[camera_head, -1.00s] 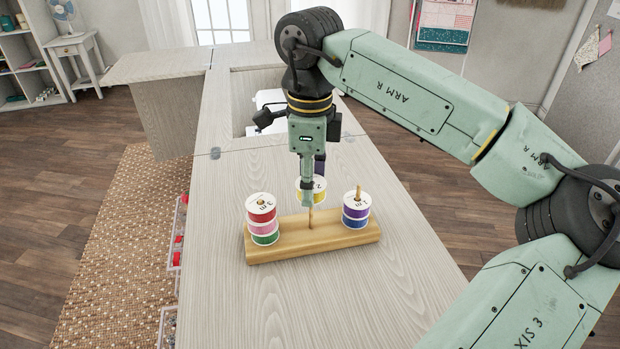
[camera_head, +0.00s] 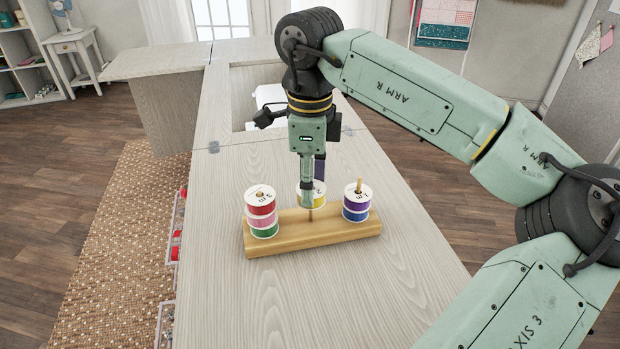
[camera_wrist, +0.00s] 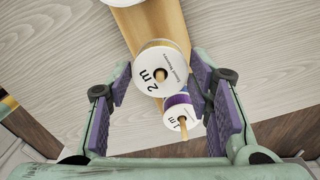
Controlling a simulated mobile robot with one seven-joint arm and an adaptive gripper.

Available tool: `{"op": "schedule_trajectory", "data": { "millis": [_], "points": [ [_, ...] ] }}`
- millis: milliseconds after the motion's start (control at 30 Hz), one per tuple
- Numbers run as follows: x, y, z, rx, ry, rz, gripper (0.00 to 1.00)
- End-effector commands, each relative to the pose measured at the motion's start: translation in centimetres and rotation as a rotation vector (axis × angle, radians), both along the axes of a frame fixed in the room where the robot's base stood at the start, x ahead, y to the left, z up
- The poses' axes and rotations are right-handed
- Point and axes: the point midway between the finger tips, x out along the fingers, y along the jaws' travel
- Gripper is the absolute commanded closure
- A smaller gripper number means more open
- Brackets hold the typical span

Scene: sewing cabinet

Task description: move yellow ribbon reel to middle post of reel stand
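The yellow ribbon reel (camera_head: 318,198), with a white top marked 2 m, is around the middle post of the wooden reel stand (camera_head: 310,237). A short stretch of post shows below it, so it appears raised above the base. In the wrist view the post's tip pokes through the hole of the yellow reel (camera_wrist: 152,80). My gripper (camera_wrist: 161,90) is open, its purple pads on either side of the reel with gaps between. In the head view my gripper (camera_head: 307,200) hides part of the reel.
The left post bears stacked red, pink and green reels (camera_head: 261,214); the right post bears purple and blue reels (camera_head: 356,205). Both stacks stand close beside my gripper. The pale wooden tabletop (camera_head: 260,310) is clear in front of the stand. A white object (camera_head: 268,97) sits in the recess behind.

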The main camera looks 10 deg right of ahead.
Motion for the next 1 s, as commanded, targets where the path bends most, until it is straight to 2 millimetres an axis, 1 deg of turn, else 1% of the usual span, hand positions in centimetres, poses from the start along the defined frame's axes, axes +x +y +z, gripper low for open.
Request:
{"op": "schedule_trajectory", "data": {
  "millis": [33, 267, 533, 633, 767, 1000],
  "points": [
    [0.0, 0.0, 0.0, 0.0, 0.0, 0.0, 0.48],
    [0.0, 0.0, 0.0, 0.0, 0.0, 0.0, 0.33],
    [0.0, 0.0, 0.0, 0.0, 0.0, 0.0, 0.33],
    [0.0, 0.0, 0.5, 0.0, -0.001, 0.0, 0.33],
    [0.1, 0.0, 2.4, -0.001, -0.003, -0.001, 0.33],
    [0.1, 0.0, 7.6, -0.002, -0.003, -0.002, 0.33]
  ]
}}
